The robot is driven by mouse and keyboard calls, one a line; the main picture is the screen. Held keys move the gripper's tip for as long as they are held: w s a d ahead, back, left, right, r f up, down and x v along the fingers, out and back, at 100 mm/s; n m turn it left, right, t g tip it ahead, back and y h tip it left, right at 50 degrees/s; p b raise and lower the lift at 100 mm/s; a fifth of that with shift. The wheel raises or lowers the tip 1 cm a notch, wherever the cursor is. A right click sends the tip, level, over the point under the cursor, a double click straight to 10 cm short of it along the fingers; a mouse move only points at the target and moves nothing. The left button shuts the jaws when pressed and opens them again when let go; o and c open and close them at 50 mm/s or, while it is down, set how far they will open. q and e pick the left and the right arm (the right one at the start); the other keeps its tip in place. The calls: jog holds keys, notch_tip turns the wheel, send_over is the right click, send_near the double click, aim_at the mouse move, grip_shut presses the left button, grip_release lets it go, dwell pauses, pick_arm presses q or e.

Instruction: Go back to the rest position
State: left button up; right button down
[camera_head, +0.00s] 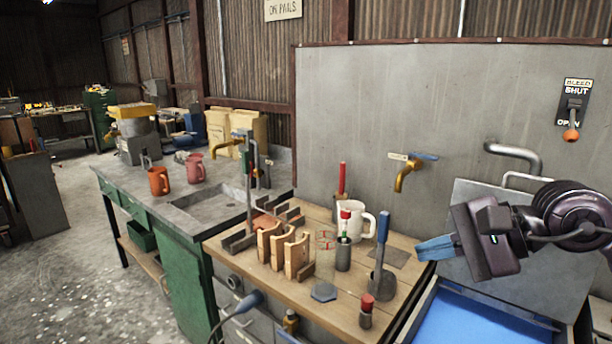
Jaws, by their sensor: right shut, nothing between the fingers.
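My right gripper (437,249) comes in from the right edge. Its blue fingers are closed together with nothing between them. It hangs in the air in front of the grey wall panel, near the right end of the wooden bench top (340,308). It appears clear of the tools there. My left gripper is not in view.
On the wooden top are a white mug (352,222), wooden slotted holders (285,254), a clear glass (325,258) and upright handled tools (382,260). A brass tap (404,175) juts from the panel. A blue-bottomed tray (465,322) lies below the gripper.

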jog(key=s+a+m+t+y, duration=0.2)
jog(key=a+m+t+y, duration=0.2)
jog(key=m+y, duration=0.55)
jog(key=s+d+f+n+t+h, duration=0.1)
jog(key=d+f+n+t+h, duration=0.1)
jog(key=d+f+n+h, duration=0.55)
jog(key=d+f+n+t+h, duration=0.3)
jog(key=n+h, duration=0.5)
jog(key=n, duration=0.6)
jog(key=s+d+f+n+t+h, duration=0.15)
jog(key=d+f+n+h, duration=0.25)
jog(key=f+n+h, duration=0.5)
jog(key=s+a+f+m+g+y, duration=0.1)
jog(key=s+f+m+g+y, duration=0.1)
jog(key=s+f+m+g, duration=0.55)
jog(key=s+f+m+g+y, duration=0.1)
jog(key=s+f+m+g, duration=0.2)
jog(key=s+f+g, duration=0.7)
jog(key=w+f+t, duration=0.4)
jog(key=f+t, duration=0.4)
jog(key=t, duration=0.5)
jog(key=shift+w+f+n+y, duration=0.2)
jog(key=shift+w+n+y, duration=0.1)
jog(key=shift+n, duration=0.15)
